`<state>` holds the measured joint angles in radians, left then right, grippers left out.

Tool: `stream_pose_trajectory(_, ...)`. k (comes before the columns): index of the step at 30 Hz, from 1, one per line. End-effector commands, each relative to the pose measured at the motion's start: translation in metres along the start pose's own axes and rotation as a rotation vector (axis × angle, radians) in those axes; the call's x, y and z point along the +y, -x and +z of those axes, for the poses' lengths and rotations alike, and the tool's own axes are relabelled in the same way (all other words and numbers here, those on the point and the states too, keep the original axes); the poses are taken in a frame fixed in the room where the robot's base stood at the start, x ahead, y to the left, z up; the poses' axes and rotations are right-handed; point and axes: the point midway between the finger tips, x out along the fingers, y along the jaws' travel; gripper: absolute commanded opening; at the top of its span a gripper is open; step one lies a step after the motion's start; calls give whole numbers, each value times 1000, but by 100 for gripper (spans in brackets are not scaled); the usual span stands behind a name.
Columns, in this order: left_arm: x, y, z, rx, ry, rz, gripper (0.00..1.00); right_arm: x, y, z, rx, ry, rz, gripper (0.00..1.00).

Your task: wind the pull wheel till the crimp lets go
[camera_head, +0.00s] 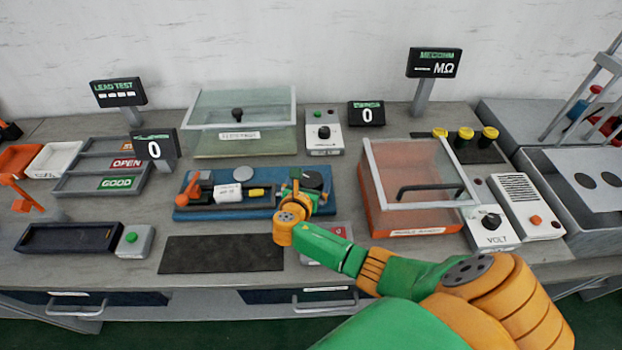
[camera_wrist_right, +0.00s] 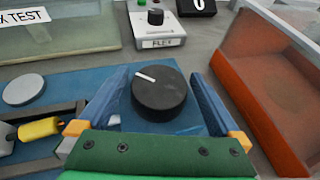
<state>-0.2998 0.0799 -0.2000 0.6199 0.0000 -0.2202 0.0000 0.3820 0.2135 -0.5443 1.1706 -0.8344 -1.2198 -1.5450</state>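The pull wheel (camera_wrist_right: 160,95) is a black round knob with a white mark on top, pointing to the upper left in the right wrist view. It also shows as a dark disc (camera_head: 314,180) at the right end of the blue pull fixture (camera_head: 190,212). My right gripper (camera_head: 298,192) is over the wheel. Its two blue fingers stand open on either side, with a gap showing at each side. A yellow piece (camera_head: 256,192) lies in the fixture beside a white block (camera_head: 228,193) and an orange part (camera_head: 193,192). My left gripper is not in view.
A small display (camera_head: 153,149) behind the fixture reads 0. A clear-lidded box (camera_head: 240,147) stands behind, and an orange clear-lidded box (camera_head: 410,229) stands to the right. A dark mat (camera_head: 222,254) lies clear in front. A sorting tray (camera_head: 70,184) is at the left.

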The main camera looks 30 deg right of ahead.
Motion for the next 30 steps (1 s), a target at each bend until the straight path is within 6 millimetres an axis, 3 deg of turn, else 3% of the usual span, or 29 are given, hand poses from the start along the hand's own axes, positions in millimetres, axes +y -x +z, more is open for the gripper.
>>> stream_pose_trajectory(2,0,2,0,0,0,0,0,0,4,0,1,0,1,100)
stream_pose_trajectory(12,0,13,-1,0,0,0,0,0,66,0,1,0,1,100)
stream_pose_trajectory(30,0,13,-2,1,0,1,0,0,71,0,0,0,0,100)
